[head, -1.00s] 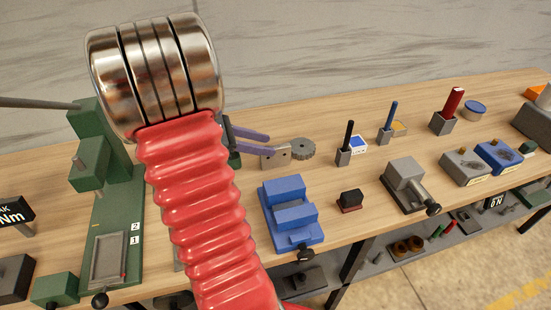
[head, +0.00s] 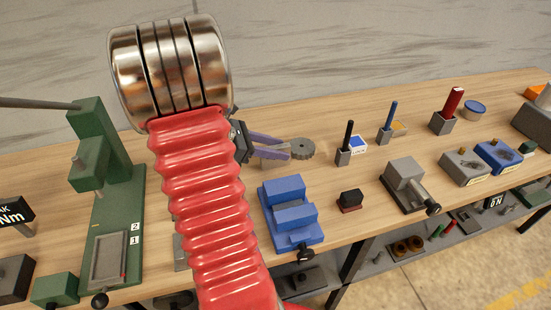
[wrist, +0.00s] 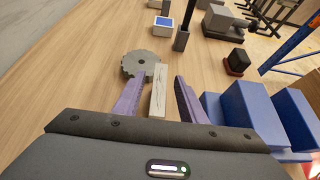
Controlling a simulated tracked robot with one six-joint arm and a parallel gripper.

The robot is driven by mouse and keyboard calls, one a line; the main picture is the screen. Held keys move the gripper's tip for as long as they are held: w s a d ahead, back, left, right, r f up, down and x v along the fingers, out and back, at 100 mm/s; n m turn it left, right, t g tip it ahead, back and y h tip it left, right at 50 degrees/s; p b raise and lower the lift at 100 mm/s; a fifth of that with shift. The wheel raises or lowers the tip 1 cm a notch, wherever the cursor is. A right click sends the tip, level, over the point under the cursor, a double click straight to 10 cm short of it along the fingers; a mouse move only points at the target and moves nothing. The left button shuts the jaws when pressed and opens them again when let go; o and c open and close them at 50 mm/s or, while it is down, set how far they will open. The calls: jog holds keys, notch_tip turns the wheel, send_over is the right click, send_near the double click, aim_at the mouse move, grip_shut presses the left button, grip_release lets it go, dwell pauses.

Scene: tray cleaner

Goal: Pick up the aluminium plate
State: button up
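The aluminium plate (wrist: 158,103) is a small flat grey piece that shows between my purple fingers in the wrist view. It is nearer the left finger, and a clear gap separates it from the right finger. My gripper (wrist: 158,84) is open. In the head view, my gripper (head: 288,149) reaches right from behind my arm. Its fingers partly cover the plate (head: 270,163), which is on the wooden bench. I cannot tell how high the fingers are above the bench or whether the left one touches the plate.
A grey gear (head: 302,149) lies just beyond the plate. A blue vise (head: 290,213) stands close on the near side, beside the right finger in the wrist view. A black-handled tool in a block (head: 345,150) stands further right. A green press (head: 104,205) is at the left.

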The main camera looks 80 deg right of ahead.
jog(key=shift+c, duration=0.5)
grip_shut()
